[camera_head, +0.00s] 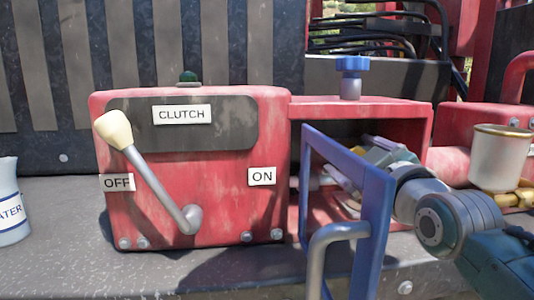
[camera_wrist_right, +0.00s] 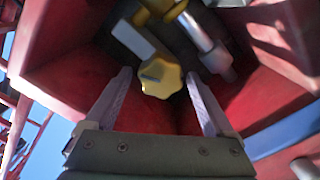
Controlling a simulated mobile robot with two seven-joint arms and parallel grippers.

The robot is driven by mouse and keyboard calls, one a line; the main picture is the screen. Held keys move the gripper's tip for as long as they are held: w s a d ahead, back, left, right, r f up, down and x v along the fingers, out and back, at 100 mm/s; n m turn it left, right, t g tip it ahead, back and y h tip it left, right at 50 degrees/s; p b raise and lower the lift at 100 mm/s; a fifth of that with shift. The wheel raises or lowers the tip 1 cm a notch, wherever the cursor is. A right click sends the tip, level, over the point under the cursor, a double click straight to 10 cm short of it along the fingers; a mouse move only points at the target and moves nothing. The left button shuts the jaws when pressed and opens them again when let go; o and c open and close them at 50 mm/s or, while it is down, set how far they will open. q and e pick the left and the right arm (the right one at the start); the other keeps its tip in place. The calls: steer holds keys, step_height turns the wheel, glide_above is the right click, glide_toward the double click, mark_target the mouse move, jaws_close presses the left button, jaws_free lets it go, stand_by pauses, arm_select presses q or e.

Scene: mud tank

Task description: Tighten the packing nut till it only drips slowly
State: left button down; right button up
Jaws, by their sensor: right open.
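A yellow star-shaped knob (camera_wrist_right: 160,78), which may be the packing nut, shows in the right wrist view inside a red box. A grey metal rod (camera_wrist_right: 205,45) and a pale bar (camera_wrist_right: 135,40) lie behind it. My right gripper (camera_wrist_right: 158,72) is open, with one finger on each side of the knob; I cannot tell whether they touch it. In the head view my right arm reaches from the right into the open red box (camera_head: 400,108), with the gripper (camera_head: 350,178) partly hidden by the blue door frame. No drip is visible. My left gripper is not in view.
The blue door (camera_head: 375,215) with its grey handle (camera_head: 325,250) stands open close to my right arm. A blue knob (camera_head: 351,66) tops the box. Left are the clutch box and lever (camera_head: 150,180), pointing to OFF, and a water jug (camera_head: 10,205). A white cup (camera_head: 498,160) stands right.

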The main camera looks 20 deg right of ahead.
steer(key=shift+w, duration=0.1)
steer(key=shift+c, duration=0.3)
steer(key=c, duration=1.3)
steer(key=shift+r+m, duration=0.1)
steer(key=shift+m, duration=0.3)
steer(key=m+p, duration=0.1)
steer(key=m, duration=0.1)
steer(key=shift+d+m+p, duration=0.1)
steer(key=shift+m+p, duration=0.2)
steer(key=shift+m, duration=0.1)
steer(key=shift+d+m+p, duration=0.1)
steer(key=shift+m+p, duration=0.4)
steer(key=shift+m, duration=1.4)
steer(key=o, duration=1.4)
steer(key=shift+c, duration=0.2)
